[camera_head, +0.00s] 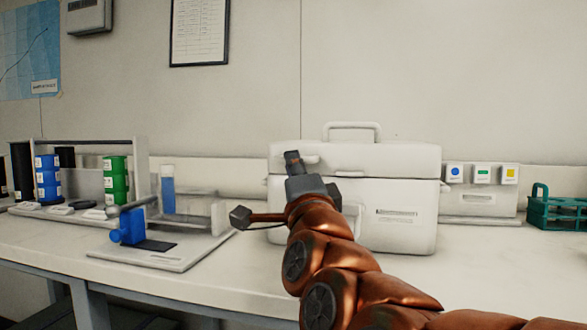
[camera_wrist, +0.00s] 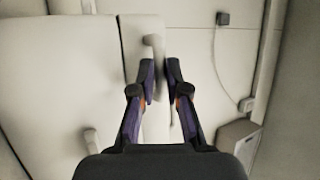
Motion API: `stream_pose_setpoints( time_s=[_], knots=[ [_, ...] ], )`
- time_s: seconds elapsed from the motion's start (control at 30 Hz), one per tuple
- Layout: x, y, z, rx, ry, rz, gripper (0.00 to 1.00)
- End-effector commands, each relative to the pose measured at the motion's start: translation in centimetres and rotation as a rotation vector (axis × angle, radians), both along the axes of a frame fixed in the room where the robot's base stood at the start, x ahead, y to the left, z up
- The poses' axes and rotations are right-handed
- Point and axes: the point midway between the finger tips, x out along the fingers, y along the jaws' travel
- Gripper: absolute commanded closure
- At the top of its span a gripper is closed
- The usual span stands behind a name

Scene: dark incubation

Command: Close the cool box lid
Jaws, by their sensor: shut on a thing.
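The white cool box (camera_head: 395,225) stands on the bench in the middle of the head view. Its lid (camera_head: 405,160) lies over the body, level, with a thin dark seam below; I cannot tell whether it is fully seated. A carry handle (camera_head: 351,126) stands up on top. My gripper (camera_head: 293,160) is at the lid's front left. In the wrist view, my gripper (camera_wrist: 162,75) has its fingers close together at the lid (camera_wrist: 135,45), shut on its edge. The exact contact is partly hidden by the fingers.
Left of the box is a stand (camera_head: 180,255) with a blue clamp. Bottle racks (camera_head: 85,180) stand farther left. A dispenser with coloured labels (camera_head: 480,185) and a green rack (camera_head: 558,210) are to the right. The bench (camera_head: 480,265) front right is clear.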

Motion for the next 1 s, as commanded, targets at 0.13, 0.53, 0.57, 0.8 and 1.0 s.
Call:
stream_pose_setpoints(
  time_s=[0.13,0.53,0.57,0.8,1.0],
  knots=[
    [0.21,0.19,-1.03,-0.003,0.017,0.003,1.0],
    [0.45,0.08,-1.66,-0.005,0.028,0.002,0.81],
    [0.45,0.08,-1.68,-0.005,0.029,0.002,0.78],
    [0.34,0.14,-1.34,-0.004,0.022,0.002,0.61],
    [0.22,0.12,-1.0,-0.002,0.015,0.003,0.61]
  ],
)
